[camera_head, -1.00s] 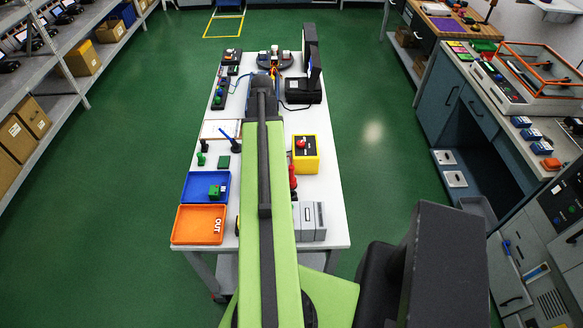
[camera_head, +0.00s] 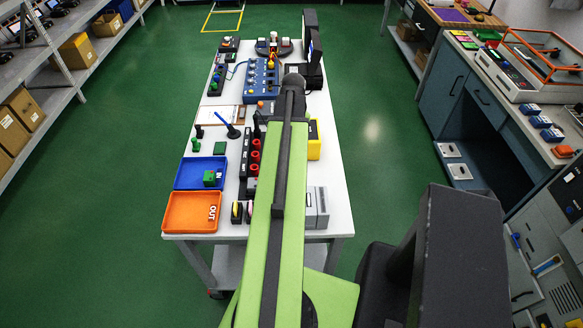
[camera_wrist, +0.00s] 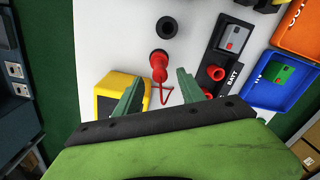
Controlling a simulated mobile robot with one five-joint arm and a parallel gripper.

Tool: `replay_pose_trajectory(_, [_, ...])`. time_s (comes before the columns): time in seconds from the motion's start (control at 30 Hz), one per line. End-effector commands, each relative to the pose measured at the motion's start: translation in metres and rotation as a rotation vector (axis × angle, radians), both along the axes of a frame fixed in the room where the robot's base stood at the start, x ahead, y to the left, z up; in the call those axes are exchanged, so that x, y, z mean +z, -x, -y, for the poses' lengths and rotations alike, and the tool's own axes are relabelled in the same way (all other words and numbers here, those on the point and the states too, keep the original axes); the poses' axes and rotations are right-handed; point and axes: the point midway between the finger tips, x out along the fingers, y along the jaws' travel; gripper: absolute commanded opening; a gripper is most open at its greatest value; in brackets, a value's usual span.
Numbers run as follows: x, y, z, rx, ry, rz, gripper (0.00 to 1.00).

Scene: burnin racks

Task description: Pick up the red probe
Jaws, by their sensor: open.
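The red probe (camera_wrist: 159,66) shows in the wrist view, with a thin red lead curling from it over the white table top. Its upper end is close to a round black piece (camera_wrist: 166,27). My gripper (camera_wrist: 160,75) is open and empty, with one green finger on each side of the probe's lower part in the picture. I cannot tell how far above the probe the fingers are. In the head view my arm covers the place of the probe, and my fingertips are hidden.
A yellow box (camera_wrist: 107,103) is close by my left finger. A black battery block (camera_wrist: 217,78) with red sockets is right of my right finger. The blue tray (camera_head: 183,174) and orange tray (camera_head: 180,213) are at the table's left. A grey box (camera_head: 316,208) is near the front edge.

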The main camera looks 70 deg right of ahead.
Motion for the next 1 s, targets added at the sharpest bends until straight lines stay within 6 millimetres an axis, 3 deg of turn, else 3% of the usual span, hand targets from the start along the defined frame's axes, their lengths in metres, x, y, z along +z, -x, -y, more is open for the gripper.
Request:
replay_pose_trajectory(0.03, [-0.018,0.000,0.000,0.000,0.000,0.000,0.47])
replay_pose_trajectory(0.33, [-0.026,-0.001,-0.001,0.001,0.000,0.000,0.47])
replay_pose_trajectory(0.63, [-0.073,0.000,-0.002,0.001,0.000,0.000,0.47])
replay_pose_trajectory(0.9, [-0.072,-0.001,-0.003,0.001,0.000,0.000,0.47])
replay_pose_trajectory(1.0, [-0.072,-0.001,-0.003,0.002,0.000,0.000,0.34])
